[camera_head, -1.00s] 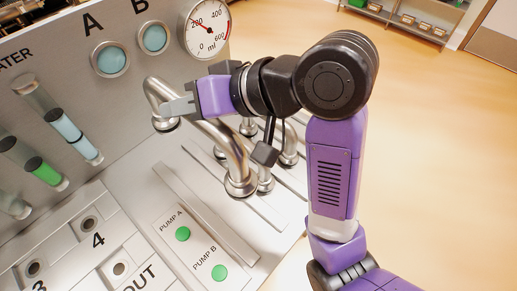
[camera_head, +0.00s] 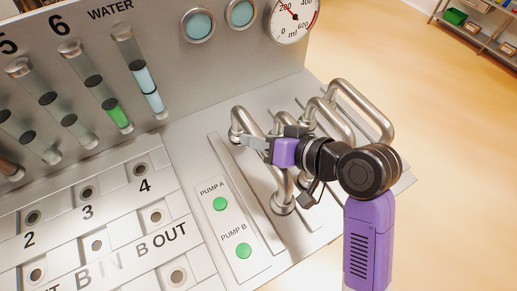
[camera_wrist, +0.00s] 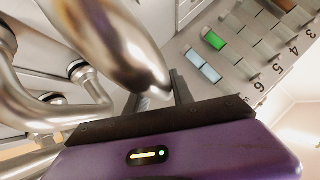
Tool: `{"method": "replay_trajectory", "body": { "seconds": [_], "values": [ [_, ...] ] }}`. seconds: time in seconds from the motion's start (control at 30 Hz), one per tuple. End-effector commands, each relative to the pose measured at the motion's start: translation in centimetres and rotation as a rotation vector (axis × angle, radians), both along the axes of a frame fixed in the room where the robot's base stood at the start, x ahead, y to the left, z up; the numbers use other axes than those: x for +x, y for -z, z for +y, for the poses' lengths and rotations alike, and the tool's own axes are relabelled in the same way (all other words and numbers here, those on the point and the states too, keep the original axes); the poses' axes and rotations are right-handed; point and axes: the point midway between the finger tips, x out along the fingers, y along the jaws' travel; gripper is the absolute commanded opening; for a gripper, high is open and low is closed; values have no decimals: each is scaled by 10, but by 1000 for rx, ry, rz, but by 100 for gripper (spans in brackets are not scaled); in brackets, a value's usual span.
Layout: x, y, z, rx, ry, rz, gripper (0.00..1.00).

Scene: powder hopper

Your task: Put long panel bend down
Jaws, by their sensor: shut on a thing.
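A long silver U-shaped panel bend (camera_head: 257,122) stands over the right part of the metal panel, nearest to the pump buttons among the bends. Its two ends point down at the panel. I cannot tell whether they touch it. My gripper (camera_head: 254,144) is shut on this bend, reaching in from the right, with its grey fingers across it. In the wrist view the bend (camera_wrist: 110,40) fills the upper left, close in front of the gripper (camera_wrist: 163,90). The exact finger contact is partly hidden.
Several other silver bends (camera_head: 368,97) stand close behind and right of the held one. Pump A (camera_head: 220,204) and pump B (camera_head: 243,251) buttons lie to the left. Numbered ports (camera_head: 141,170) and liquid tubes (camera_head: 147,78) are further left. Open floor (camera_head: 440,130) lies right.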

Motion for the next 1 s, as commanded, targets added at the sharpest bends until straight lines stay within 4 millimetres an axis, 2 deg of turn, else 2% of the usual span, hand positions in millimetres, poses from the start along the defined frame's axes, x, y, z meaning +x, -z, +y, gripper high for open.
{"method": "replay_trajectory", "body": {
  "seconds": [0.13, 0.4, 0.9, 0.93, 1.0],
  "values": [
    [0, 7, 0, 3, 1, -3, 0],
    [0, 40, 0, 2, 1, -2, 0],
    [0, 48, 0, 2, 1, -5, 0],
    [0, 50, 0, 0, 0, -1, 35],
    [0, 49, 0, 0, 1, -1, 48]
  ]
}}
